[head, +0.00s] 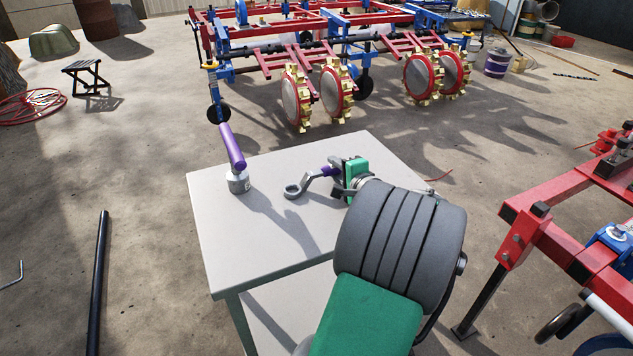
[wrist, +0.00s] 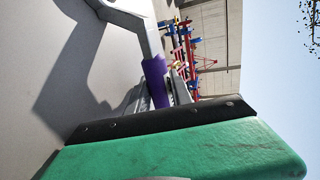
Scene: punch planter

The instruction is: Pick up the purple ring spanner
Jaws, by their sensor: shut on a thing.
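The purple ring spanner (head: 311,181) has a grey ring end and a purple grip. In the head view its ring end points left over the light grey table (head: 225,225). My gripper (head: 338,177) is shut on its purple part, which partly hides between the fingers. In the wrist view the purple grip (wrist: 155,80) sits at the fingers (wrist: 168,92), with the grey shank running up out of the picture. I cannot tell for sure how far the spanner is above the tabletop.
A purple-handled mallet (head: 232,150) stands on its grey head at the table's back left. A red and blue planter machine (head: 320,60) stands behind the table. Another red frame (head: 560,205) is at the right. A dark pole (head: 98,285) lies on the floor left.

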